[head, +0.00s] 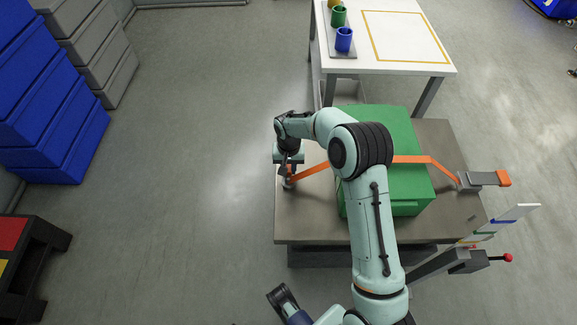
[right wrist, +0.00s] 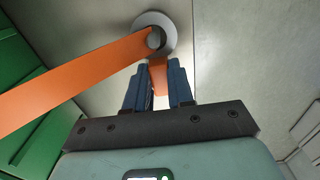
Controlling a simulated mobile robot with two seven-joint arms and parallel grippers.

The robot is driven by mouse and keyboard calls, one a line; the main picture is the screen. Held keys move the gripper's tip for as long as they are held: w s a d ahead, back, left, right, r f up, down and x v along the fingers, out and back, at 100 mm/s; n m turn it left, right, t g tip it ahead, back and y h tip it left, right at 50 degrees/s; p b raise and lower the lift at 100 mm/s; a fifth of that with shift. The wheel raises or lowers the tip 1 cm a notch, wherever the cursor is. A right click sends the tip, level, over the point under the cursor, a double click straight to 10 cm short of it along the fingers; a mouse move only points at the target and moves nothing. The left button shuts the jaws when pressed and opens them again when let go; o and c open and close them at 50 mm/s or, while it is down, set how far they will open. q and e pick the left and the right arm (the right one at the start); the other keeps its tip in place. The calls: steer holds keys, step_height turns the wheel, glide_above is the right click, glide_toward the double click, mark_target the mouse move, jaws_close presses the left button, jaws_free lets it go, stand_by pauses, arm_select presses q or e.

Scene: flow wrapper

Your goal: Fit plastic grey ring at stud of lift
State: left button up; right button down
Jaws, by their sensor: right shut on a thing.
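The grey ring (right wrist: 145,21) shows at the top of the right wrist view, around the darker round stud (right wrist: 154,40). I cannot tell how far down the stud it sits. An orange strap (right wrist: 75,85) runs to it from the left. My right gripper (right wrist: 160,70) is shut on the orange tab (right wrist: 158,79) beside the ring. In the head view my right gripper (head: 288,177) is at the left edge of the lift (head: 310,222), and ring and stud are largely hidden there.
A green box (head: 400,190) stands on the lift with the orange strap (head: 412,159) across it. A grey buckle (head: 482,179) is at the right edge. A white table (head: 405,55) with coloured cups stands behind. Blue crates (head: 50,110) are stacked at left; the floor between is clear.

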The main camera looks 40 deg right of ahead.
steer(key=c, duration=0.9)
jaws_free()
step_height(320, 180, up, 13)
steer(key=p, duration=0.2)
steer(key=shift+r, duration=0.2)
